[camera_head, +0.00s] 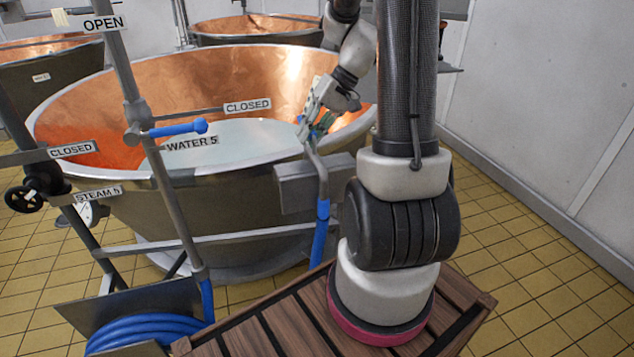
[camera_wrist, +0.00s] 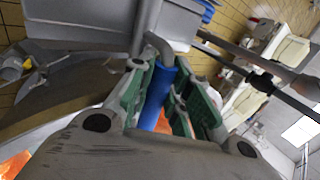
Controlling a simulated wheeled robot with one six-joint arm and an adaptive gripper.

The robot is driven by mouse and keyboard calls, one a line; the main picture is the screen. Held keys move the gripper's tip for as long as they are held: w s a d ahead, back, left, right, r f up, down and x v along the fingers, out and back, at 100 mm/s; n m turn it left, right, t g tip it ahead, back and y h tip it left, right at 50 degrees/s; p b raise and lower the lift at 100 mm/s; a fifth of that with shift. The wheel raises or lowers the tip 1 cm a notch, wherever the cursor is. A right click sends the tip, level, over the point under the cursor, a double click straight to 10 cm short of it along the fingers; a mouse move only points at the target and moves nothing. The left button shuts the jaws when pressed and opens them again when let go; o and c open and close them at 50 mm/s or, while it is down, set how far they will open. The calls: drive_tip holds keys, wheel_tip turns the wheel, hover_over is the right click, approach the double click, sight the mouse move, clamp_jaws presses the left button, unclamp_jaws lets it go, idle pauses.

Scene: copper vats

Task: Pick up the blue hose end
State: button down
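The blue hose end (camera_wrist: 158,92) shows in the wrist view as a blue sleeve on a bent grey metal pipe. It lies between the two green-padded fingers of my gripper (camera_wrist: 164,88). The left finger is close beside it; whether both pads touch it is unclear. In the head view my gripper (camera_head: 313,117) is at the right rim of the front copper vat (camera_head: 215,80), around the top of the bent pipe (camera_head: 317,160). Only a little blue shows among the fingers there. Blue hose (camera_head: 321,232) runs down from this pipe outside the vat.
Pipes with labels stand at the left, including a blue-handled valve (camera_head: 180,129) by the WATER 5 sign. A coiled blue hose (camera_head: 140,333) lies at the lower left. A grey box (camera_head: 300,187) is fixed to the vat's side. Tiled floor is open at the right.

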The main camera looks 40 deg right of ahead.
drive_tip(key=shift+r, duration=0.1)
wheel_tip(320, 180, up, 18)
idle(0.9)
